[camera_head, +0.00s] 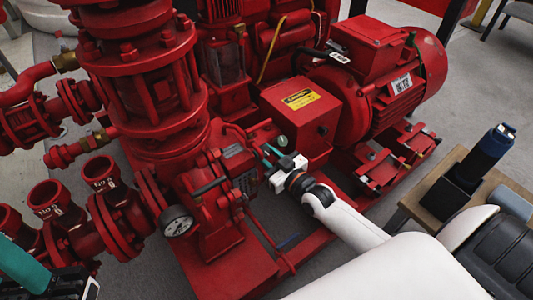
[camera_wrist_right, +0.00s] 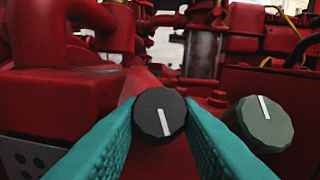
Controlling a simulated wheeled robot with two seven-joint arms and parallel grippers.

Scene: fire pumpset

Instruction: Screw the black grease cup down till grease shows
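The black grease cup (camera_wrist_right: 160,114) is a round knob with a white line on its face, tilted slightly from upright. It sits between the teal fingertips of my right gripper (camera_wrist_right: 161,104), which appear to touch it on both sides. In the head view my right gripper (camera_head: 270,156) reaches the pump's bearing housing, and the black cup is hard to make out there. A second, grey-green cup (camera_wrist_right: 264,122) with a white line is to the right of the right finger; it also shows in the head view (camera_head: 282,141). My left gripper (camera_head: 22,268) is partly cut off at the lower left. No grease is discernible.
The red pump (camera_head: 215,200) fills the middle, with a pressure gauge (camera_head: 177,221) at its front. A red guard box (camera_head: 300,110) and motor (camera_head: 385,90) stand behind right. A wooden table (camera_head: 425,207) with a dark blue device (camera_head: 487,152) is at the right.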

